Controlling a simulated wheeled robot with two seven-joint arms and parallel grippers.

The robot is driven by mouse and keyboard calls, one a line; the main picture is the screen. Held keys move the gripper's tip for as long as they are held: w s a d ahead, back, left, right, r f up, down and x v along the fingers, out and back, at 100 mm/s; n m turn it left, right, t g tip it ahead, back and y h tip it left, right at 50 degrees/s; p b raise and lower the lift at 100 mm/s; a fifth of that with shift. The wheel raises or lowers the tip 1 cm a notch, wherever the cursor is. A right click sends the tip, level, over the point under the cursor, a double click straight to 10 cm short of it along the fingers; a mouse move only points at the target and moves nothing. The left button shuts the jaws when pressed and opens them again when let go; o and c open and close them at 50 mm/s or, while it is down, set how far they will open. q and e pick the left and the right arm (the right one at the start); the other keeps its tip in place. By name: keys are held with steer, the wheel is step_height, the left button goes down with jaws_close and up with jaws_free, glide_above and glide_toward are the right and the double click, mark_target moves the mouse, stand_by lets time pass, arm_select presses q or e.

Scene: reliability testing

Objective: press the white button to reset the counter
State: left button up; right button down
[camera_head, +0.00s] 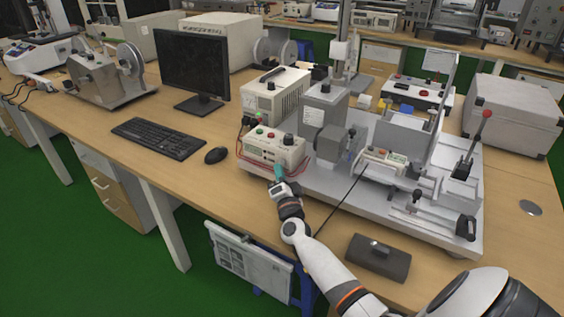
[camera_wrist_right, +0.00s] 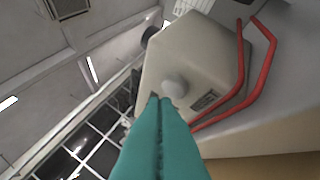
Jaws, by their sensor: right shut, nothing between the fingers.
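The beige counter box (camera_head: 285,158) stands at the front left of the test rig, with coloured knobs on top and a display on its front. In the right wrist view a round white button (camera_wrist_right: 174,86) sticks out from a beige housing (camera_wrist_right: 195,58). My right gripper (camera_head: 278,170) is at the box's front, its teal fingers shut and empty. In the wrist view the fingertips (camera_wrist_right: 160,101) lie just below the button in the picture, very close to it; I cannot tell whether they touch. The button is not discernible in the head view. My left gripper is not in view.
Red cables (camera_wrist_right: 243,82) loop beside the button. A keyboard (camera_head: 158,137) and mouse (camera_head: 215,155) lie left of the box. The test rig (camera_head: 400,215) fills the bench to the right, and a dark grey case (camera_head: 379,258) lies near the front edge.

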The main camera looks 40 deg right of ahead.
steer(key=shift+s+a, duration=0.1)
steer(key=shift+a, duration=0.1)
steer(key=shift+s+a+p, duration=0.3)
steer(key=shift+a+p, duration=0.05)
steer(key=shift+a, duration=0.35)
steer(key=shift+s+a+p, duration=0.25)
steer(key=shift+a+p, duration=0.05)
steer(key=shift+a, duration=0.35)
steer(key=shift+s+a+p, duration=0.3)
steer(key=shift+a+p, duration=0.05)
steer(key=shift+a, duration=0.35)
steer(key=shift+s+a, duration=0.1)
steer(key=shift+a, duration=0.2)
